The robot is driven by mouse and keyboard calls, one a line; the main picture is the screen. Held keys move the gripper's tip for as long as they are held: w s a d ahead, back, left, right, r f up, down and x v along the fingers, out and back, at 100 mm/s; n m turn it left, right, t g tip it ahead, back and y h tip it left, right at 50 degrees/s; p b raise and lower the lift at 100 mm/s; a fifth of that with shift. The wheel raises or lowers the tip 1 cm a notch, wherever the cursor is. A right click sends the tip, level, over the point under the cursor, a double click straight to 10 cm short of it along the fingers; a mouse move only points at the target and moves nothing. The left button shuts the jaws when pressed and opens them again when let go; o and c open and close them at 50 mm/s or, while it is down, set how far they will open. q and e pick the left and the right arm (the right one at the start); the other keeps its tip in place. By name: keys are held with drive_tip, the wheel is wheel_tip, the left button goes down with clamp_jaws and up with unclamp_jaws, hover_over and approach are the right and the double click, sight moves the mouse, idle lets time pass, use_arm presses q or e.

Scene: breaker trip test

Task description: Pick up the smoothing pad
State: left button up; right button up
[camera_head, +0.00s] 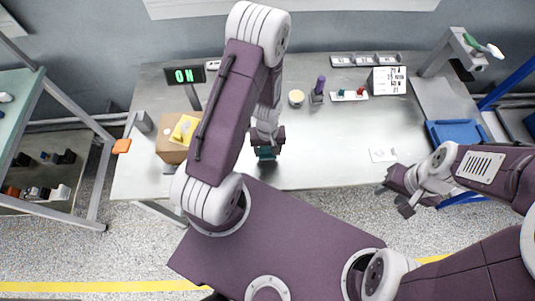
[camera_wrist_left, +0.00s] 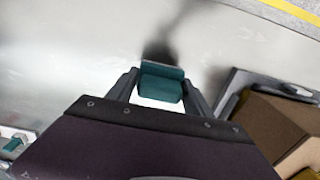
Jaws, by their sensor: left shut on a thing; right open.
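The smoothing pad looks like a small teal block (camera_wrist_left: 162,85) in the left wrist view. It sits between the two fingers of my left gripper (camera_wrist_left: 160,88), which is shut on it. In the head view the teal pad (camera_head: 266,153) shows at the tip of my left gripper (camera_head: 266,143), over the grey table near its front edge. A dark shadow lies on the table beside the pad in the wrist view; I cannot tell how high it is held. My right gripper (camera_head: 396,196) is open and empty, in front of the table at the right.
A cardboard box (camera_head: 172,150) with a yellow item stands left of my left arm; the box (camera_wrist_left: 262,125) also shows in the wrist view. The ON display (camera_head: 185,75) stands behind. A tan round item (camera_head: 296,97), purple tool (camera_head: 319,88) and blue tray (camera_head: 456,133) lie rightward. The middle is clear.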

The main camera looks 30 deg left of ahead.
use_arm(q)
drive_tip(key=w+d+r, duration=0.3)
drive_tip(key=d+r, duration=0.4)
drive_tip(key=d, duration=0.4)
drive_tip(key=shift+w+b, duration=0.25)
drive_tip(key=shift+b, duration=0.15)
drive_tip(key=shift+r, duration=0.1)
drive_tip(key=a+r+m, duration=0.6)
drive_tip(key=a, duration=0.3)
drive_tip(key=shift+w+a, duration=0.35)
